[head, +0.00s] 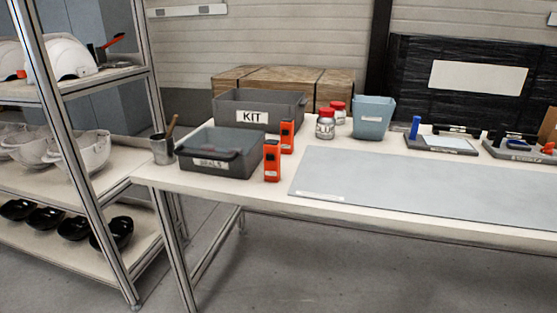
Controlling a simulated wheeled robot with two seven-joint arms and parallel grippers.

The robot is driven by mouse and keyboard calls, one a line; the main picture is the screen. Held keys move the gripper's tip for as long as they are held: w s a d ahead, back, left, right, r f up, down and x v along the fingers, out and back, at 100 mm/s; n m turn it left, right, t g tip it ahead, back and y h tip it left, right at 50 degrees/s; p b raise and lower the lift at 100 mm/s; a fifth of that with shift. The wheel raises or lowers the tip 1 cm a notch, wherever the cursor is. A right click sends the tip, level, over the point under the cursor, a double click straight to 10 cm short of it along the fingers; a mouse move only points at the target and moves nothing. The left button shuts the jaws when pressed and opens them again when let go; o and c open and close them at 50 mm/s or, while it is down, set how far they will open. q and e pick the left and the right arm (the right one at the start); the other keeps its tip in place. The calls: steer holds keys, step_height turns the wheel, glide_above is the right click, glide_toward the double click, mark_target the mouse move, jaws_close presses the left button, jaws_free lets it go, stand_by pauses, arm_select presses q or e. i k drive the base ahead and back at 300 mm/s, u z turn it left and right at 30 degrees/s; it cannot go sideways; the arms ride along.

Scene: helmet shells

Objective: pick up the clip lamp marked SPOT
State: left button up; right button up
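Two upright orange-red devices with dark faces, possibly clip lamps, stand on the white table. The farther orange device (287,136) stands in front of the KIT bin's right end. Any marking on them is too small to read, so I cannot tell which one is SPOT. Neither of my grippers is in the head view.
A grey KIT bin (291,102), a smaller grey bin (203,163), a metal cup (161,150), red-lidded jars (325,128) and a blue-grey bin (371,122) stand nearby. A grey mat (420,183) lies clear at right. Shelving (110,168) with helmet shells stands left.

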mark_target(287, 142)
steer(key=u, duration=3.15)
steer(key=k, duration=2)
steer(key=z, duration=1.65)
